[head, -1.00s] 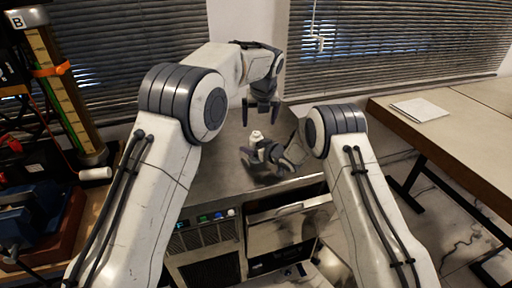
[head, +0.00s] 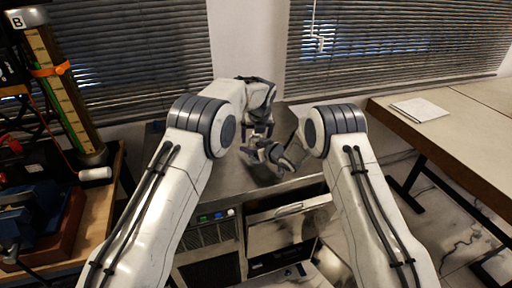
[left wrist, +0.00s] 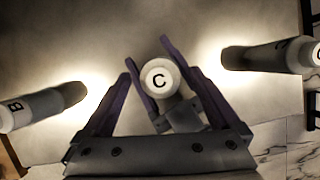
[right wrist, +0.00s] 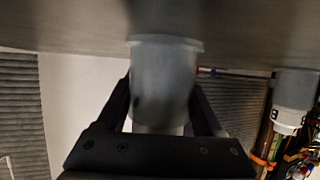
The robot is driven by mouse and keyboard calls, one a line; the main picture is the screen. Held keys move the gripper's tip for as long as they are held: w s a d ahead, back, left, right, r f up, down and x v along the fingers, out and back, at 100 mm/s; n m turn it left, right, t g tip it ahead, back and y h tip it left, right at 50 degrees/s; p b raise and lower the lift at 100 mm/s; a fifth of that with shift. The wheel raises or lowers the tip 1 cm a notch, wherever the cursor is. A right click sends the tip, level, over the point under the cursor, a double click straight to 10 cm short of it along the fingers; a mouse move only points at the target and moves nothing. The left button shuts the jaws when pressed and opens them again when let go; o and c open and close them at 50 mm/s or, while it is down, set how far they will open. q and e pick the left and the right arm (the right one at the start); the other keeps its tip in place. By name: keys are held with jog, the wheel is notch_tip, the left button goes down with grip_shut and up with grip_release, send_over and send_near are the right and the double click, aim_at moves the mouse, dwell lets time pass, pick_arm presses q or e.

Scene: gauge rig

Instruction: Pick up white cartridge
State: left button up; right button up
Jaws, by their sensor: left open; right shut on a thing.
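The white cartridge is a round cylinder with a white cap marked C. My right gripper (right wrist: 162,90) is shut around its body (right wrist: 163,72) in the right wrist view, holding it just off or at the table; contact is unclear. In the left wrist view I look down on the C cap (left wrist: 159,78), with the right gripper's fingers on both sides. My left gripper (left wrist: 158,70) is open above it, its fingers spread wider around the cap. In the head view the left gripper (head: 258,140) overlaps the right one and hides the cartridge.
A cylinder marked B (left wrist: 40,106) stands on the left and another capped cylinder (left wrist: 270,54) on the right in the left wrist view. The steel table (head: 222,180) is otherwise largely clear. A gauge column (head: 60,85) stands at left, a side table (head: 460,125) at right.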

pick_arm(q)
grip_shut()
jog(key=shift+r, duration=0.2)
notch_tip(320, 180, up, 10)
jog(key=shift+f, duration=0.15)
dwell(0.3)
pick_arm(e)
jog(key=o, duration=1.3)
jog(key=shift+o, duration=0.2)
